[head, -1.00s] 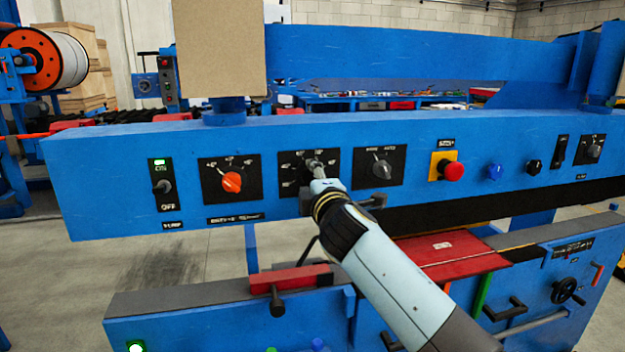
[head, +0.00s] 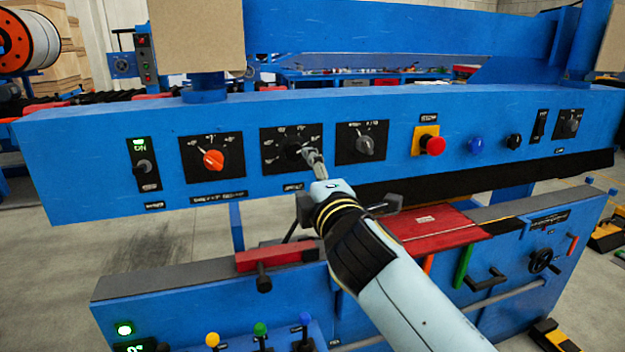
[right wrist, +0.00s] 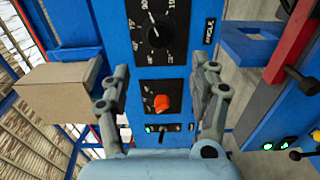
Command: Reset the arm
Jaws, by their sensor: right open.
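My right gripper (head: 313,160) is in front of the blue control panel (head: 85,165) in the head view, just below and to the right of the black dial (head: 291,148). In the right wrist view, my right gripper (right wrist: 162,85) is open, its two fingers apart with nothing between them. Past the fingers, that view shows the black dial (right wrist: 155,35) and the orange knob (right wrist: 161,103). The orange knob also shows in the head view (head: 213,159), left of the black dial. My left gripper is in neither view.
The panel also bears a switch with a green light (head: 143,165), a grey knob (head: 366,146), a red button on yellow (head: 432,146) and a blue button (head: 475,145). Below, a red block (head: 270,259) and coloured levers sit on the lower blue frame.

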